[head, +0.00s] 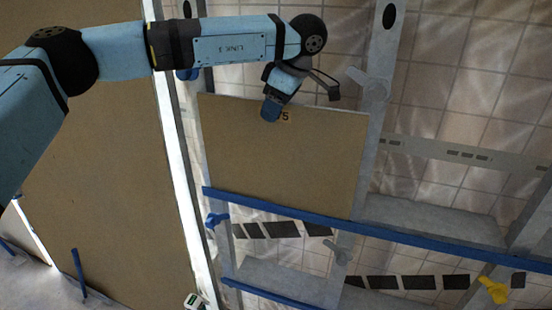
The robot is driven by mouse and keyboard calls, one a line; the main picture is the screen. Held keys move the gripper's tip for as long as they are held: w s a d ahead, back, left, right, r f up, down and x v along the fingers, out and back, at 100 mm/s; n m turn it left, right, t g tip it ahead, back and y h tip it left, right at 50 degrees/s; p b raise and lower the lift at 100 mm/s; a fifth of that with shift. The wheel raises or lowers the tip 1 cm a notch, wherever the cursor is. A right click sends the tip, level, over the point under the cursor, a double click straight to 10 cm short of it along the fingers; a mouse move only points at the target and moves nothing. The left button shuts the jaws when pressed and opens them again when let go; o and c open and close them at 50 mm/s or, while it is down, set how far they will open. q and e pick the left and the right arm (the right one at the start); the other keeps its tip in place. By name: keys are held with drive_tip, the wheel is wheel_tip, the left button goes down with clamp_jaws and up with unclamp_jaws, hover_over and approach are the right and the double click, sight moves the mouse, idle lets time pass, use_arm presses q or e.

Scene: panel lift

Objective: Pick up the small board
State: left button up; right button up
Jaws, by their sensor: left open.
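The small board (280,160) is a flat brown panel with a dark mark, partly covered, near the middle of its top edge. It stands in the metal frame, with its lower edge along a blue rail (290,211). My left gripper (276,100) comes down over the board's top edge, with a blue finger in front of the upper face. It is open. I cannot tell whether it touches the board, and any part behind the edge is hidden. My right gripper is not in view.
A large brown panel (105,180) stands at the left, beside a bright metal upright (174,150). Grey clamps (370,84), a blue clamp (217,220) and a yellow clamp (494,290) sit on the frame. Behind the frame is a tiled surface; the bay right of the board is open.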

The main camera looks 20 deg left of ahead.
use_arm(q)
drive_tip(key=shift+a+f, duration=0.35)
drive_tip(key=shift+f, duration=0.3)
drive_tip(key=shift+d, duration=0.1)
clamp_jaws()
drive_tip(key=shift+w+r, duration=0.1)
drive_tip(key=shift+r, duration=0.1)
